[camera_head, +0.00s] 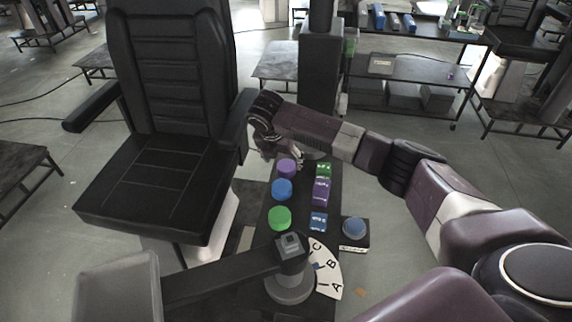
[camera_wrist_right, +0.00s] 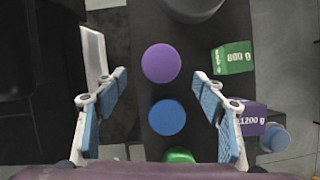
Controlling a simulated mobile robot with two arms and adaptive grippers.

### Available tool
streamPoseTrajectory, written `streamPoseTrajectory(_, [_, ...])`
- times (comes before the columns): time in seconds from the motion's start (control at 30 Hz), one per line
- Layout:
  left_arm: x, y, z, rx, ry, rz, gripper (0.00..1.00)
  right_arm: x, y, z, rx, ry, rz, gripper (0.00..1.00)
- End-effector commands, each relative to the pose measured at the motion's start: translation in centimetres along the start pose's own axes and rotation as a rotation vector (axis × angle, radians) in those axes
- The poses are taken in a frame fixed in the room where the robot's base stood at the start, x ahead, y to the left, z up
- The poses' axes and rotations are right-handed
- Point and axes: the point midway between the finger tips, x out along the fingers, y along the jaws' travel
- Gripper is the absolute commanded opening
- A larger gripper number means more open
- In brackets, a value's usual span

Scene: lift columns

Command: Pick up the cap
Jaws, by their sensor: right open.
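Three round caps stand in a row on a narrow dark panel: purple (camera_head: 287,168), blue (camera_head: 282,189) and green (camera_head: 280,218). Which one is meant, I cannot tell. My right gripper (camera_head: 268,150) is just beyond the purple cap, by the chair's armrest. In the right wrist view my right gripper (camera_wrist_right: 160,85) is open and empty. The purple cap (camera_wrist_right: 161,63) and the blue cap (camera_wrist_right: 167,117) show between its spread fingers, below them. The green cap (camera_wrist_right: 180,155) is partly cut off by my wrist. My left gripper is not in view.
Labelled green (camera_head: 324,170), purple (camera_head: 321,191) and blue (camera_head: 319,222) blocks stand right of the caps. A round blue button (camera_head: 355,228) sits farther right. A grey lever post (camera_head: 290,270) with a lettered dial (camera_head: 326,270) is nearer. A black chair (camera_head: 165,110) stands left.

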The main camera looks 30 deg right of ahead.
Motion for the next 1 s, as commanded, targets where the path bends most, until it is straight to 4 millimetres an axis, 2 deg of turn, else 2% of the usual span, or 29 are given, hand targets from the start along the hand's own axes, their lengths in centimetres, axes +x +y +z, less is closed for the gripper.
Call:
streamPoseTrajectory(0.1, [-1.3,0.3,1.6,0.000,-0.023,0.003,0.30,1.3,-0.4,0.5,0.002,0.001,-0.004,0.64])
streamPoseTrajectory(0.2, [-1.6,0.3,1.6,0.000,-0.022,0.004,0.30,2.9,-0.5,0.6,0.001,0.001,-0.002,0.64])
streamPoseTrajectory(0.33, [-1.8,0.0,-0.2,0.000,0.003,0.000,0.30,4.2,-0.5,0.5,0.001,0.000,-0.002,0.64])
streamPoseTrajectory(0.5, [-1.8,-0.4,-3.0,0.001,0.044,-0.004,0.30,4.6,-0.5,0.6,0.000,-0.001,0.000,0.64])
streamPoseTrajectory(0.63, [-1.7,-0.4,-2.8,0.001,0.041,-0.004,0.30,4.6,-0.5,0.6,0.000,-0.001,0.000,0.64])
streamPoseTrajectory(0.9, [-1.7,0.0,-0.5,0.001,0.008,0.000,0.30,4.5,-0.5,0.6,0.001,-0.001,0.000,0.34])
streamPoseTrajectory(1.0, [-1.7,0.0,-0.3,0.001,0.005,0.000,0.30,4.5,-0.5,0.6,0.001,-0.002,0.000,0.23])
